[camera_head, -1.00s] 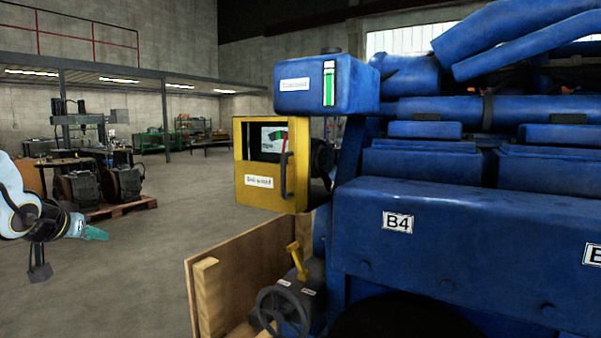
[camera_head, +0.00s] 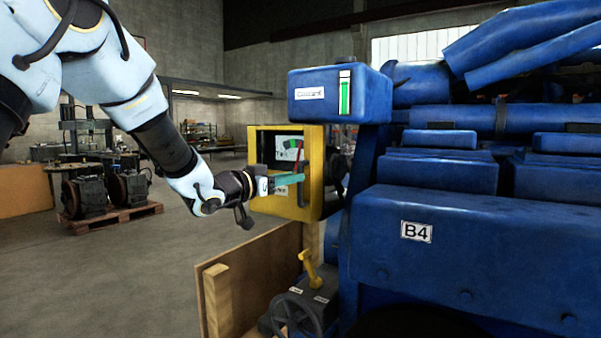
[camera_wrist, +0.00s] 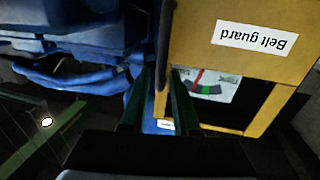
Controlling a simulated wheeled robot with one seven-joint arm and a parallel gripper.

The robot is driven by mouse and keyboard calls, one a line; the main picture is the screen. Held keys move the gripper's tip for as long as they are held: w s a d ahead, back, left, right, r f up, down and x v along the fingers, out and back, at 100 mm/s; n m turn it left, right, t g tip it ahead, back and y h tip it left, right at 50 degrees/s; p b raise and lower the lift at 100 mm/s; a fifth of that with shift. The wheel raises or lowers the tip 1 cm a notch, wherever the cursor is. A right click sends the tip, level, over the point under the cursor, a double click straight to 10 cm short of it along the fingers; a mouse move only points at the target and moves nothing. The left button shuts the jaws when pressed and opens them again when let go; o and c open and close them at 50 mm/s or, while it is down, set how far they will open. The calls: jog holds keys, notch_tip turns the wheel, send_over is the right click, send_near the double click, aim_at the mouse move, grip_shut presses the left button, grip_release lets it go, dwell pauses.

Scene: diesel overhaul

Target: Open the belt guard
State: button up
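The belt guard (camera_head: 316,140) is a yellow box-like panel with a window, on the near end of the blue engine; it looks closed. Its dark upright handle (camera_head: 306,188) is on the panel's right side. My gripper (camera_head: 302,178) reaches the handle from the left and partly covers the guard's label. In the wrist view the picture is turned over: the guard (camera_wrist: 190,45) fills the upper right, and the handle (camera_wrist: 165,40) runs down to between the two green fingers (camera_wrist: 160,72). The fingers are apart. I cannot tell whether either touches the handle.
A blue coolant tank (camera_head: 335,100) sits just above the guard. Below are a handwheel (camera_head: 297,314), a yellow lever (camera_head: 308,268) and a wooden board (camera_head: 245,280). The blue engine (camera_head: 470,250) fills the right. Floor at left is free up to a pallet with machinery (camera_head: 110,217).

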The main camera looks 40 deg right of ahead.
jog(key=shift+w+d+p, duration=0.15)
jog(key=shift+d+p, duration=0.2)
jog(key=shift+d, duration=1.45)
grip_shut()
